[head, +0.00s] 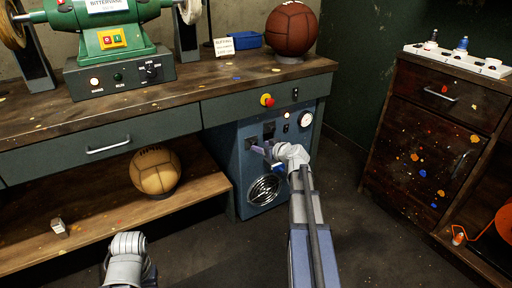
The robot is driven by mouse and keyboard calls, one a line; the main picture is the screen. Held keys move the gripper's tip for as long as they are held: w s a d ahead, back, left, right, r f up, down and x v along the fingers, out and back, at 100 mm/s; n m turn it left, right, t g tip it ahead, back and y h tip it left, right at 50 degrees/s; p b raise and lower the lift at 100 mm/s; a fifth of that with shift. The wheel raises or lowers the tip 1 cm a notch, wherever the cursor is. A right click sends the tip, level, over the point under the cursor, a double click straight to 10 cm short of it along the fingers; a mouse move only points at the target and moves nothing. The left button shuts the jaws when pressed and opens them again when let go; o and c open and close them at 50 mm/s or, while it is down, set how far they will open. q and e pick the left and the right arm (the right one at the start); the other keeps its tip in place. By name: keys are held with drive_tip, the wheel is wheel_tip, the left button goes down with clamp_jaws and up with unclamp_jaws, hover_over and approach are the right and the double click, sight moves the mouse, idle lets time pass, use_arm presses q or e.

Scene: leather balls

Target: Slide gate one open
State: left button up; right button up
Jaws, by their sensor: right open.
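A blue-grey cabinet unit (239,166) stands under the right end of the bench. Its front has two small dark fittings, one on the left (251,143) and one further right (269,127). I cannot read a label that tells which is gate one, nor see whether either is open. My right gripper (264,153) is open in front of the unit, close to the left fitting and partly overlapping it. I cannot tell whether it touches. Part of my left arm shows at the bottom left; its gripper is not visible.
The unit also has a round gauge (305,119) and a round vent (263,190). A red knob (267,100) sits above on the bench front. A tan ball (155,172) rests on the lower shelf, a brown ball (291,30) on the bench. A wooden cabinet (425,140) stands right.

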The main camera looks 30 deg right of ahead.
sight(255, 144)
drive_tip(key=b+x, duration=0.1)
drive_tip(key=x, duration=0.4)
drive_tip(key=shift+w+f+b, duration=0.15)
drive_tip(key=shift+w+b, duration=0.15)
drive_tip(key=shift+b, duration=0.1)
clamp_jaws()
idle(0.9)
